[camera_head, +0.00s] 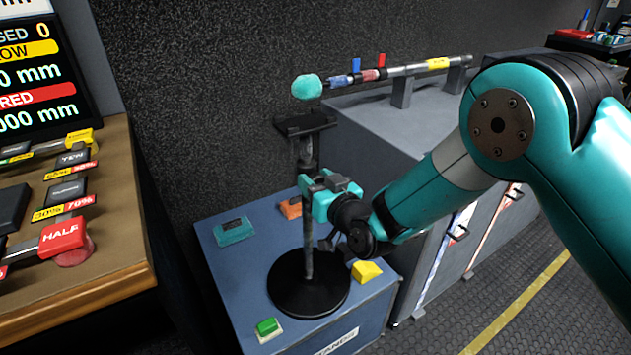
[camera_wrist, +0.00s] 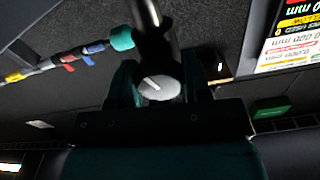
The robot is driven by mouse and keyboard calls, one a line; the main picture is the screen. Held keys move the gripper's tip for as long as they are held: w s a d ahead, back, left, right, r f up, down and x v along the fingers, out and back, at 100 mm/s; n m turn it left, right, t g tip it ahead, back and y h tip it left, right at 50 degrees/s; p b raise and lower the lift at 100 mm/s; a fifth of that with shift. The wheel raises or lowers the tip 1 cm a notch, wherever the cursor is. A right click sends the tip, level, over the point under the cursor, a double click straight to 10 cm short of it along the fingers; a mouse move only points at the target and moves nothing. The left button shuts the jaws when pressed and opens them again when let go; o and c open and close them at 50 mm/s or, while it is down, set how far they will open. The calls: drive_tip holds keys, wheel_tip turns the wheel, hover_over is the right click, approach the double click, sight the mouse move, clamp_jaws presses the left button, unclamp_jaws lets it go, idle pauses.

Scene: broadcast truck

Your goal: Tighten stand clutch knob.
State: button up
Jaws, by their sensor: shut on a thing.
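The stand (camera_head: 308,262) rises from a round black base on a blue case top, with a dark flat head (camera_head: 305,124) on its column. My gripper (camera_head: 321,192) is at mid-height on the column and hides the clutch knob in the head view. In the wrist view, the knob (camera_wrist: 159,88) is a pale round face with a light line across it, set against the dark column. My gripper (camera_wrist: 158,80) is shut on the knob, one teal finger on each side.
The blue case (camera_head: 228,295) holds teal, orange, yellow and green blocks around the base. A pole (camera_head: 405,71) with a teal tip lies on supports above a grey cabinet (camera_head: 385,133). A wooden desk (camera_head: 130,215) with a screen (camera_head: 37,75) is at left.

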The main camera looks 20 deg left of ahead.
drive_tip(key=o, duration=0.9)
drive_tip(key=shift+o, duration=0.2)
drive_tip(key=b+v, duration=1.5)
drive_tip(key=v, duration=0.2)
drive_tip(key=shift+d+b, duration=0.2)
drive_tip(key=shift+b, duration=0.2)
drive_tip(key=shift+s+r, duration=0.15)
